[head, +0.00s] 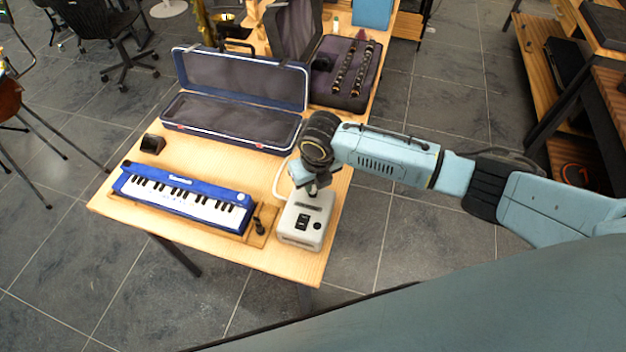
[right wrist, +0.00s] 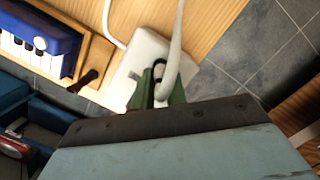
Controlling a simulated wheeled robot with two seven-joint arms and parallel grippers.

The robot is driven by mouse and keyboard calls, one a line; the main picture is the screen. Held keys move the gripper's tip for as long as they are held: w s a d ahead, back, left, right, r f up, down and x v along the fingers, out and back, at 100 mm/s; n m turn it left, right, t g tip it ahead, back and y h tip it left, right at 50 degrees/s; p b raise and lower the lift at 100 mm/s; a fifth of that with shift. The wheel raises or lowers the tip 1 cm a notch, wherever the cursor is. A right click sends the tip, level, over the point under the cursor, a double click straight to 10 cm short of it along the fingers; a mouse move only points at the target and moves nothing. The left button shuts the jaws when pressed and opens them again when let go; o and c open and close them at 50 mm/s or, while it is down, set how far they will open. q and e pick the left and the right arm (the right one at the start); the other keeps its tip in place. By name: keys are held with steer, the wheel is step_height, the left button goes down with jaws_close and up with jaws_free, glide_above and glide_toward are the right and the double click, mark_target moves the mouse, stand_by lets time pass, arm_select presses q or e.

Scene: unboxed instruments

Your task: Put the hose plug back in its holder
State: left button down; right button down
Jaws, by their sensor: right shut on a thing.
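My right gripper (head: 313,188) is over the back part of a white box (head: 303,222) with a black switch panel, near the table's right edge. In the right wrist view, its green fingers (right wrist: 160,82) are shut on the hose plug, at the end of a white hose (right wrist: 176,45). The plug is mostly hidden between the fingers. The hose also shows in the head view (head: 278,183), looping left of the box. The fingers hide part of the box top, so I cannot tell whether the plug touches its holder. My left gripper is not in view.
A blue melodica (head: 185,198) lies on a wooden stand left of the white box, with a black mouthpiece (head: 259,226) between them. An open blue case (head: 230,122) lies behind. A small black block (head: 152,144) sits at left. The front table strip is bare.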

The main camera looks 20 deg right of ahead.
steer(key=c, duration=1.3)
jaws_free()
steer(key=shift+c, duration=0.2)
step_height(320, 180, up, 13)
steer(key=s+p, duration=0.1)
steer(key=s, duration=0.1)
steer(key=shift+d, duration=0.15)
